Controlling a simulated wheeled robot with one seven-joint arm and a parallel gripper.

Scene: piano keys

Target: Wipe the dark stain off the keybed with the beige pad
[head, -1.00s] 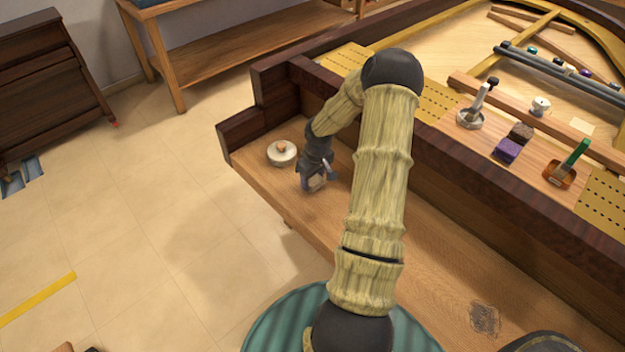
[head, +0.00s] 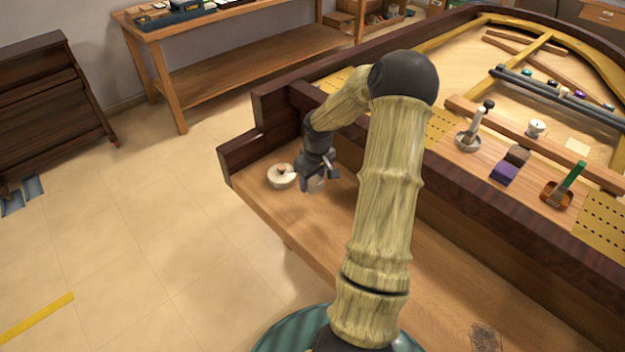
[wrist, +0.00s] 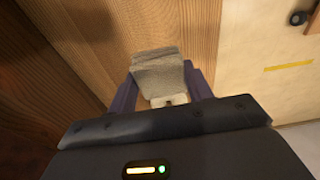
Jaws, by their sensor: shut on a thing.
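My gripper (head: 315,184) is at the far left end of the wooden keybed (head: 425,262), right beside a pale round pot. It is shut on the beige pad, which shows clearly between the fingers in the wrist view (wrist: 158,76); in the head view the pad is small and partly hidden by the fingers. I cannot tell whether the pad touches the wood. The dark stain (head: 485,338) is a scribbly patch on the near right part of the keybed, at the bottom edge of the head view, far from my gripper.
The pale round pot (head: 281,182) with a brown top stands just left of my gripper. A dark wooden rail (head: 480,205) runs behind the keybed. Above it sit a purple block (head: 503,174) and a green-handled brush (head: 570,180). The keybed between gripper and stain looks clear.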

